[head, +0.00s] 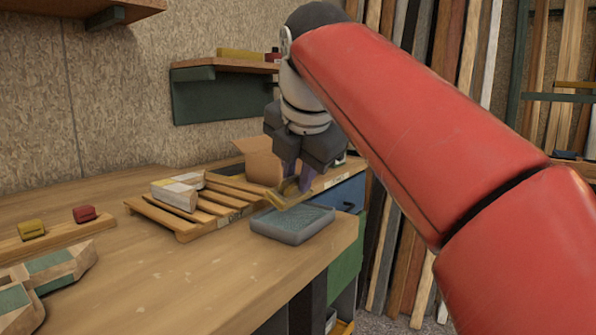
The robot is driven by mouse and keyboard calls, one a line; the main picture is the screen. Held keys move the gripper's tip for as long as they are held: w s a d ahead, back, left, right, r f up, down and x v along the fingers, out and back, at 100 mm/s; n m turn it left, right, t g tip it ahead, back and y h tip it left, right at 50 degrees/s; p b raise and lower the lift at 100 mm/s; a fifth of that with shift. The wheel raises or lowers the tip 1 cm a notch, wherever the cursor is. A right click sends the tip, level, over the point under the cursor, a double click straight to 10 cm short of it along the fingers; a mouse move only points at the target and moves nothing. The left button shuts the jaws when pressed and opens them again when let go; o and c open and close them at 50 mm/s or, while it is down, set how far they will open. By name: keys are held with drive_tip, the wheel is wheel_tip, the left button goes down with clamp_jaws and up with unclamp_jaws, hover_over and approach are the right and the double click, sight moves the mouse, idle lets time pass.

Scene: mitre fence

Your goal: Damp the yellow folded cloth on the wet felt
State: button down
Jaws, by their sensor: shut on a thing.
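My gripper (298,184) points down over the right part of the workbench. It is shut on the yellow folded cloth (285,197), which shows as a thin, tilted yellow-brown strip below the fingers. Beneath it stands a shallow grey tray (291,237) with the dark, speckled wet felt (293,219) inside. The cloth appears above the tray's back part. I cannot tell whether it touches the felt.
A slatted wooden rack (176,218) with pale blocks (177,193) stands left of the tray. An open cardboard box (263,160) is behind. A wooden strip with yellow (31,229) and red (84,214) pieces lies far left.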

sight(298, 180)
drive_tip(key=shift+f+b, duration=0.6)
drive_tip(key=shift+f, duration=0.55)
idle(0.7)
wheel_tip(298, 180, up, 7)
drive_tip(key=p, duration=0.7)
drive_tip(key=shift+f, duration=0.2)
